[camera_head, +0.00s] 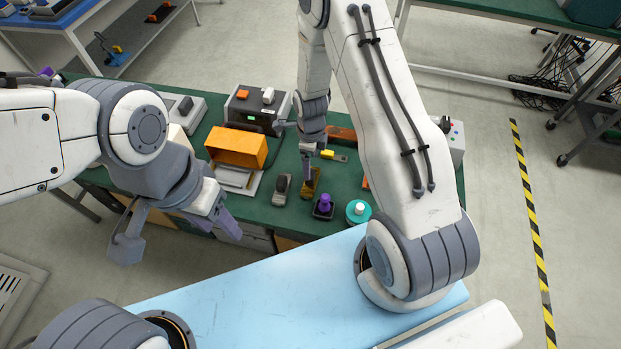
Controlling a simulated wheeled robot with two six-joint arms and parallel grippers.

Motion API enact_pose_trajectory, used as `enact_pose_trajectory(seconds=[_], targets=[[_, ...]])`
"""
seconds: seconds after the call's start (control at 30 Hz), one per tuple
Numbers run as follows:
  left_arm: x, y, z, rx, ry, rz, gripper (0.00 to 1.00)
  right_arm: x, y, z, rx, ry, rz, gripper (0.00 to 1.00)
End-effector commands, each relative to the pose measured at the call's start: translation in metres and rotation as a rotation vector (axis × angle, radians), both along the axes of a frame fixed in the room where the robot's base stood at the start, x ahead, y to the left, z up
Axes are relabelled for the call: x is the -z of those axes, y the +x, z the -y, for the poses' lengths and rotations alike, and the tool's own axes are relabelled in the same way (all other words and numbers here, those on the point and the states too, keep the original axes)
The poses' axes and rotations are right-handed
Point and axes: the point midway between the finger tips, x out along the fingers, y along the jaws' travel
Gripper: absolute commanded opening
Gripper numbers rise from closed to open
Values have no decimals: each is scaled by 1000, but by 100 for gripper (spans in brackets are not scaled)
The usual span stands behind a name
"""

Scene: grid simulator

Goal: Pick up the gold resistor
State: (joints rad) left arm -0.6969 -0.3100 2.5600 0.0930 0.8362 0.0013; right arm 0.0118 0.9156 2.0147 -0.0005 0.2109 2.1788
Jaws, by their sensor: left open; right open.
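The gold resistor (314,188) appears as a small gold-brown piece on the green bench top (268,212), near its middle. My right gripper (307,180) points down right at it from above, and its fingers cover part of it. I cannot tell whether they touch it. The gripper is small in view and looks open. My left gripper (180,232) is open and empty, with fingers spread wide, in front of the bench's left part and well away from the resistor.
An orange bin (236,146) stands left of the resistor, with a dark device (254,108) behind it. A grey meter-like item (281,188), a purple item (324,205) and a teal round item (358,211) lie close by.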

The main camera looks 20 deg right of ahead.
Motion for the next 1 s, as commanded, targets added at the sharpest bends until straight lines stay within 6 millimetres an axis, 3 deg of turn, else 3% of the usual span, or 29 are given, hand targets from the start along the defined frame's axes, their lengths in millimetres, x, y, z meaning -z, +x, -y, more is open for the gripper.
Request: enact_pose_trajectory(seconds=[0.27, 0.63, 0.93, 0.97, 1.0], targets=[[-7, 0, 0, 0, 0, 0, 50, 18, -1, 0, -2, 0, -2, 90], [-25, 0, 0, -1, 0, 0, 50, 60, -2, 0, -3, 0, -1, 90], [-25, 0, 0, -1, 0, 0, 50, 65, -2, 0, -3, 0, 0, 90], [-25, 0, 0, -1, 0, 0, 50, 65, -2, 0, -3, 0, 0, 82], [-25, 0, 0, -1, 0, 0, 50, 65, -2, 0, -3, 0, 0, 67]])
